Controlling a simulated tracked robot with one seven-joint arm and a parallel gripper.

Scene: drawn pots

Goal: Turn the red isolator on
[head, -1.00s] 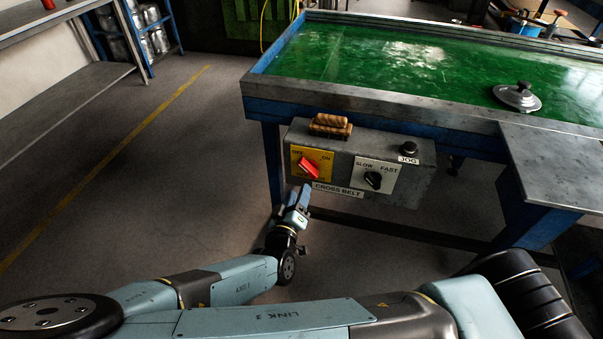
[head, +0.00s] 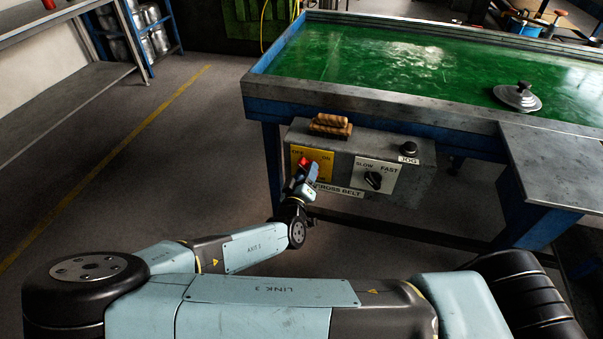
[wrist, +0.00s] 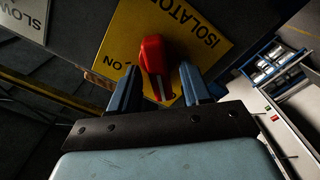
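The red isolator knob (head: 303,163) sits on a yellow plate (head: 325,160) marked OFF and ON, on the left of the grey control box's front. In the wrist view the red knob (wrist: 153,54) has a white line at its near end, and the yellow plate (wrist: 205,22) reads ISOLATOR and ON. My gripper (wrist: 158,68) is open, with one finger on each side of the knob's near end. In the head view my gripper (head: 304,176) hides the knob's lower part.
The grey box (head: 413,183) also carries a black SLOW/FAST knob (head: 373,180) and a black JOG button (head: 409,148). A wooden-handled item (head: 331,124) lies on top. The green-topped bench (head: 400,62) overhangs behind. The floor to the left is clear.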

